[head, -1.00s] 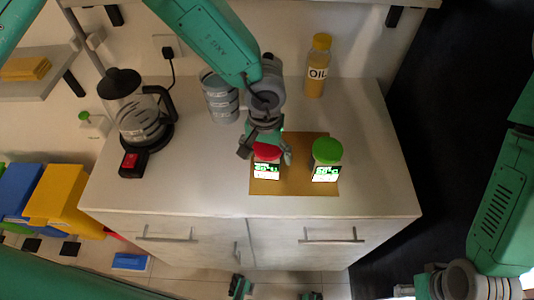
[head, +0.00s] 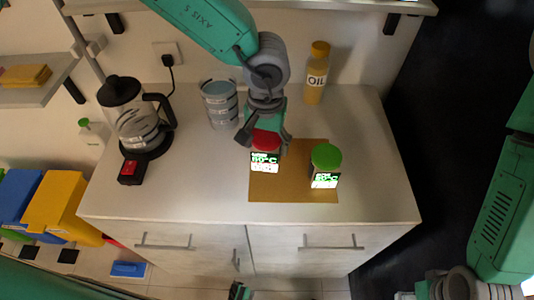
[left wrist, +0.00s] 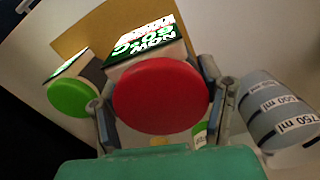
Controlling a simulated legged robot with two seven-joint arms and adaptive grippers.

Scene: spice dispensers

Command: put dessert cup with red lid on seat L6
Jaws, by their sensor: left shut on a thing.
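The dessert cup with red lid (head: 265,162) has a lit display on its front. My left gripper (head: 265,133) is shut on it from above, with fingers on both sides of the lid, and holds it upright, apparently just above the brown board (head: 290,193). In the left wrist view the red lid (left wrist: 160,96) sits between the two fingers. A similar cup with a green lid (head: 326,158) stands on the board to its right; its lid also shows in the left wrist view (left wrist: 72,97). No seat marked L6 is readable.
A measuring jug (head: 219,104) stands behind and left of the held cup, an oil bottle (head: 316,75) behind right. A coffee maker (head: 140,120) stands at the left. The white countertop (head: 190,190) is clear at front left.

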